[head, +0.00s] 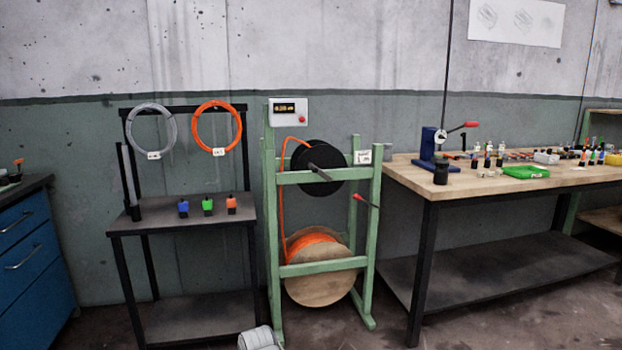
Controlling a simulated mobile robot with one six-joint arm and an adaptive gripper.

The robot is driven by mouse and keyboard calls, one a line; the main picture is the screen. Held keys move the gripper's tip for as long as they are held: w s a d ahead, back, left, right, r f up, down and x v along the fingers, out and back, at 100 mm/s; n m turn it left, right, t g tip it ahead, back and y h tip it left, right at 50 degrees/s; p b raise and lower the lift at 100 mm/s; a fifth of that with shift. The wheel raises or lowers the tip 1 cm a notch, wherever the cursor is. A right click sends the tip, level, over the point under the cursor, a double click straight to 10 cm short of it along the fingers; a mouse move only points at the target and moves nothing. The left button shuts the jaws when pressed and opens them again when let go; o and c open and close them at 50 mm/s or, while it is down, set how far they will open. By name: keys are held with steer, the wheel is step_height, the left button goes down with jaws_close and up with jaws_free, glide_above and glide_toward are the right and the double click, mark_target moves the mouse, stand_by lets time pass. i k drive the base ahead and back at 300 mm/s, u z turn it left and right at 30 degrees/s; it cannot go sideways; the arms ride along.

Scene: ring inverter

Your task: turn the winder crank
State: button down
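The winder is a green frame (273,215) standing on the floor in the middle of the head view. A black drum (330,158) sits high in it. A dark bar (324,173) sticks out from the drum's front. A red-tipped crank handle (366,201) shows at the frame's right post, pointing down and right; how it joins the drum is unclear. A wooden spool (318,287) of orange cable sits low in the frame, and an orange line (282,190) runs up from it towards the drum. My gripper is not in view.
A dark rack (150,232) with hanging cable rings stands left. A wooden workbench (415,176) with a blue press (428,146) and several small parts stands right, close to the winder. A blue cabinet (35,262) is far left.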

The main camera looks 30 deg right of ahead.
mark_target(321, 156)
steer(key=u, duration=0.05)
steer(key=i, duration=1)
steer(key=z, duration=0.05)
